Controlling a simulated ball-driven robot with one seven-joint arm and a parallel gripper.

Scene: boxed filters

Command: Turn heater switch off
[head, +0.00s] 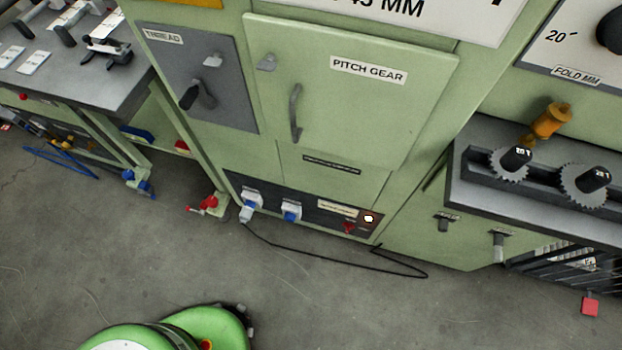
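A dark panel (268,199) runs along the bottom of the green machine, close above the floor. At its right end is a small red switch (349,228), below a pale label (338,208) too small to read. A bright lamp (369,218) glows just right of the label. I cannot read which control is the heater switch or tell the red switch's position. Two blue-and-white sockets (291,211) sit left of it, the left one with a plug (248,205) in it. My gripper is not in view.
A black cable (330,259) lies on the floor before the panel. The PITCH GEAR door (345,95) is closed above it. A bench with gears (583,183) stands right, another bench (75,85) left. My green body shows at bottom left. The floor (380,310) is mostly clear.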

